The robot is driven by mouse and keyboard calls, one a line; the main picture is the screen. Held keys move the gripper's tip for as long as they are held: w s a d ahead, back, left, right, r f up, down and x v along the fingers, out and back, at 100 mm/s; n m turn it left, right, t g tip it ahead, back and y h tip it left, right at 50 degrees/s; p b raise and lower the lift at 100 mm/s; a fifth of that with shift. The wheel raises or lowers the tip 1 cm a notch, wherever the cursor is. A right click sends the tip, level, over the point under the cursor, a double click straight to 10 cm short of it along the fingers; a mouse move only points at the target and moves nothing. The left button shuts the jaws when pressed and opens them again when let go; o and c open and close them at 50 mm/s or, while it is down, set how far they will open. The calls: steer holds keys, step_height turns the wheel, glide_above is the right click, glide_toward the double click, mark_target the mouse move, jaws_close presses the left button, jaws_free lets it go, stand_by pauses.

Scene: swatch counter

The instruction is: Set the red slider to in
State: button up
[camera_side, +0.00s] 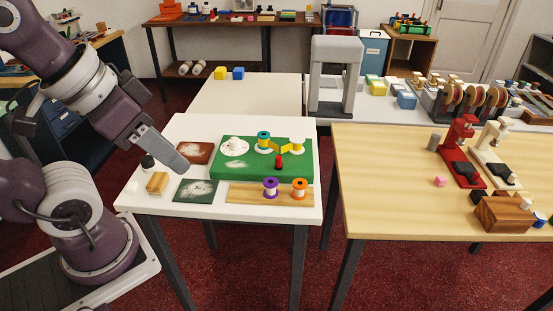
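A small upright red peg (279,162), which looks like the red slider's knob, stands on the right half of a green board (229,171) on the white table. Any slot or mark for in and out is too small to make out. My gripper (184,167) points down and right over the table's left part, left of the green board and apart from the red peg. Its grey fingers overlap in this view, so I cannot tell whether it is open or shut. No held thing shows.
The board also bears a white disc (235,146), a teal-and-yellow spool (264,141) and yellow pieces (285,146). Purple (270,188) and orange (299,188) spools stand on a wooden strip in front.

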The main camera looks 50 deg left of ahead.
stand_by(0.3)
steer(key=shift+o, duration=0.4)
steer(key=w+a+r+g, duration=0.1)
steer(key=w+a+r, duration=0.1)
steer(key=w, duration=0.8)
steer(key=shift+w+g, duration=0.4)
steer(key=g, duration=0.4)
glide_above(279, 157)
steer(key=s, duration=0.1)
step_height(279, 157, down, 16)
steer(key=f, duration=0.6)
steer(key=w+f, duration=0.1)
steer(key=f, duration=0.2)
jaws_close()
